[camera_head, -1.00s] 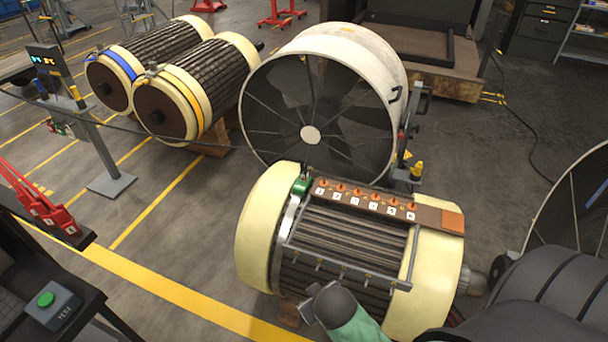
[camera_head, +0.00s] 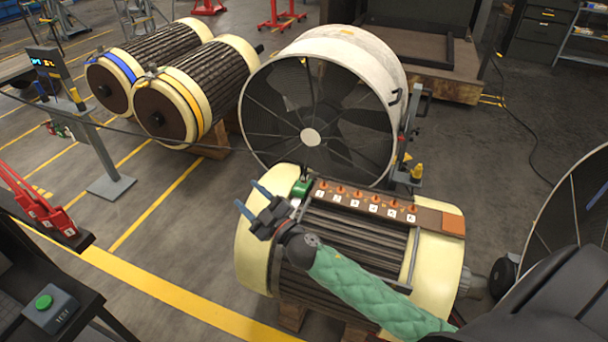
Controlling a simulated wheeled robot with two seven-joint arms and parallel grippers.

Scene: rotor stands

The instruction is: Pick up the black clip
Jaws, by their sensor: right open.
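I cannot make out a black clip for certain in the head view. My right gripper (camera_head: 246,193) reaches in from the lower right on a green-sleeved arm. Its two blue fingers are apart and empty, pointing up and left over the cream left end of the near rotor (camera_head: 252,250). A small green clamp (camera_head: 301,187) sits on that rotor just right of the gripper. The wrist and forearm hide part of the rotor's dark bars and the metal frame on it. My left gripper is out of the picture.
A brown strip (camera_head: 440,215) with orange-topped, numbered pieces lies along the near rotor. A large fan (camera_head: 345,45) stands just behind. Two rotors (camera_head: 240,45) lie at the back left. A display stand (camera_head: 100,150) and red tools (camera_head: 45,208) are at left. Floor between is clear.

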